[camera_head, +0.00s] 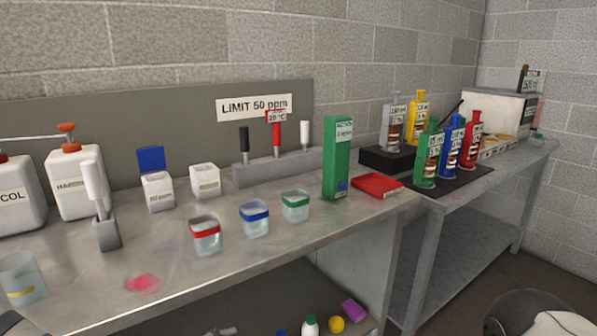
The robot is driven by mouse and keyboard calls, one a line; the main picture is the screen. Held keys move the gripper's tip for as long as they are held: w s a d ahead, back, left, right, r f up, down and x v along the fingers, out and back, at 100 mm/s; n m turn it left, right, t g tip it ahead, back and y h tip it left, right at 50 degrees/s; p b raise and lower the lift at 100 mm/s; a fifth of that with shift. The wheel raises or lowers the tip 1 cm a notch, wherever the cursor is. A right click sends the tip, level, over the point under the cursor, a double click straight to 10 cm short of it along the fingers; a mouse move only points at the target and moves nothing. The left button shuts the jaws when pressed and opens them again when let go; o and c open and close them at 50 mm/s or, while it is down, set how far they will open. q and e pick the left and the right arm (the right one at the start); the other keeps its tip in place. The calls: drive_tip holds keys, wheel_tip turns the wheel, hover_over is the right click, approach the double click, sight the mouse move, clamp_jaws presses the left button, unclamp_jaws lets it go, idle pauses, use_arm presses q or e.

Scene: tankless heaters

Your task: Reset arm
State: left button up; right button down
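Neither of my grippers can be made out in the head view. A dark rounded part with a white piece stands at the bottom right corner and looks like part of my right arm; its gripper is out of frame. A dark shape is cut off at the bottom left corner, too little of it to identify. The metal workbench (330,225) holds three jars with a red band (206,237), a blue band (254,219) and a green band (295,206), all upright.
A pink spill (142,284) and a beaker (21,280) are at the bench's front left. White jugs (75,184) stand behind. Several coloured bottles (450,150) stand on the farther table. Small items lie below.

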use_arm(q)
drive_tip(key=s+f+m+g, duration=0.5)
drive_tip(key=s+f+m, duration=0.4)
drive_tip(key=s, duration=0.6)
drive_tip(key=s+a+f+m+g+y, duration=0.1)
drive_tip(key=s+a+f+m+g, duration=0.1)
drive_tip(key=s, duration=0.6)
drive_tip(key=s+a+f+m+g+y+p, duration=0.1)
drive_tip(key=s+a+f+m+g+y, duration=0.1)
drive_tip(key=s+a+m, duration=0.3)
drive_tip(key=s+a+f+m+g+y+p, duration=0.1)
drive_tip(key=s+a+f+m+g, duration=0.1)
drive_tip(key=s, duration=0.8)
drive_tip(key=a+m+g, duration=0.1)
drive_tip(key=a+m, duration=0.1)
drive_tip(key=m, duration=0.1)
drive_tip(key=shift+s+a+f+y, duration=0.2)
drive_tip(key=shift+s+a+y, duration=0.1)
drive_tip(key=shift+y, duration=0.1)
use_arm(e)
drive_tip(key=w+r, duration=0.1)
drive_tip(key=w+r+t, duration=0.1)
drive_tip(key=r, duration=0.1)
drive_tip(key=shift+a, duration=0.1)
use_arm(q)
drive_tip(key=shift+d, duration=0.1)
